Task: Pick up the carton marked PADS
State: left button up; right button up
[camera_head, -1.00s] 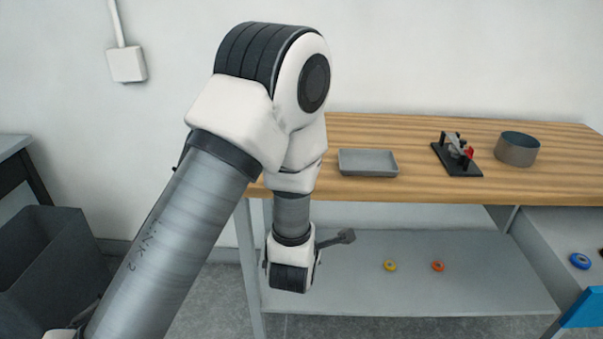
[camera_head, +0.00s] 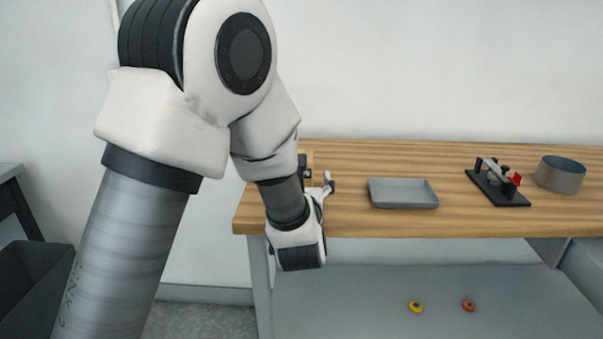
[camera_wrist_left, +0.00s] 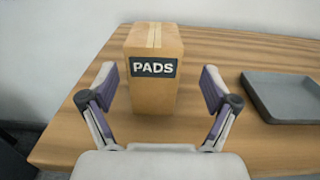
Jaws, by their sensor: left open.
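The carton marked PADS (camera_wrist_left: 154,88) is a brown upright box with a dark label, standing near the left end of the wooden table. In the left wrist view it is ahead of my left gripper (camera_wrist_left: 158,80), roughly centred between the open fingers. A gap shows on each side of the carton, and I see no contact. In the head view my left arm hides most of the carton, and only part of the left gripper (camera_head: 318,182) shows beyond the wrist. My right gripper is in no view.
A grey tray (camera_head: 403,204) lies on the wooden table (camera_head: 340,219), right of the gripper. A black clamp fixture (camera_head: 497,183) and a round grey pot (camera_head: 560,174) are farther right. A yellow ring (camera_head: 416,307) and an orange ring (camera_head: 468,305) lie on the lower shelf.

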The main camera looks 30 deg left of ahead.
pick_arm(q)
jog(key=shift+w+a+r, duration=0.2)
jog(key=shift+w+a, duration=0.1)
jog(key=shift+a, duration=0.05)
jog(key=x, duration=0.5)
jog(key=shift+s+a+f+p, duration=0.1)
jog(key=shift+a+f+p, duration=0.1)
jog(key=shift+p, duration=0.2)
jog(key=shift+s+d+r, duration=0.1)
jog(key=c, duration=1.5)
